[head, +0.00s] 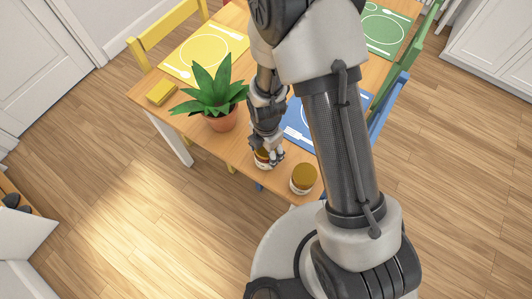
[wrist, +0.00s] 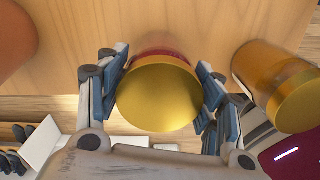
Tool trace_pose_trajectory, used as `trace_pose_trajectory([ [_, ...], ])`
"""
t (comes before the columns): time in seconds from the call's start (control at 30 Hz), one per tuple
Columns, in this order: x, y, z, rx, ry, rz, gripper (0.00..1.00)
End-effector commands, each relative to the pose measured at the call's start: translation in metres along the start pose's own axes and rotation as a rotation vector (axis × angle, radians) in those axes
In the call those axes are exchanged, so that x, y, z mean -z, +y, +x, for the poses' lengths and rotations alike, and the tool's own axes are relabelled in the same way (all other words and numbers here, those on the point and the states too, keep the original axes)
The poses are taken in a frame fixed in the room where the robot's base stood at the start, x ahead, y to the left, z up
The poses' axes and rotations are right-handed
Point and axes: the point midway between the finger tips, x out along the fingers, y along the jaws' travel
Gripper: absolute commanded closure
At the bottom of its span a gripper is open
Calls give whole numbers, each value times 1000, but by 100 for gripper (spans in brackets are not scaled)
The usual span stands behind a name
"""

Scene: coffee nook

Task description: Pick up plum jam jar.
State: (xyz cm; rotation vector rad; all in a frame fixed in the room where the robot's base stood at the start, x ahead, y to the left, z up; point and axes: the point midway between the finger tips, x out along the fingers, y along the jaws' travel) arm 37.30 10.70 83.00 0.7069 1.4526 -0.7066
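The plum jam jar (wrist: 160,95), with a gold lid and a dark red body, stands near the table's front edge. In the head view it shows only partly under my gripper (head: 268,150), at its left side (head: 261,161). In the wrist view my gripper (wrist: 162,75) has one finger on each side of this jar. The pads lie against its sides with no clear gap, so it looks shut on the jar. The jar's label is hidden, and I see no lift off the table.
A second gold-lidded jar (head: 303,176) with amber contents stands close to the right, also in the wrist view (wrist: 275,85). A potted plant (head: 215,95) is to the left on the table (head: 200,135). A yellow sponge-like block (head: 161,93) lies farther left.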

Motion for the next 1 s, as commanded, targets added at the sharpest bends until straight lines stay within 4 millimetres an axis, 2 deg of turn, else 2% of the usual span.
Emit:
trace_pose_trajectory([
  [0.07, 0, 0, 0, 0, 0, 0, 47],
  [0.57, 0, 0, 0, 0, 0, 0, 80],
  [0.87, 0, 0, -3, -1, -1, 0, 80],
  [1.0, 0, 1, -13, -3, -1, 0, 80],
])
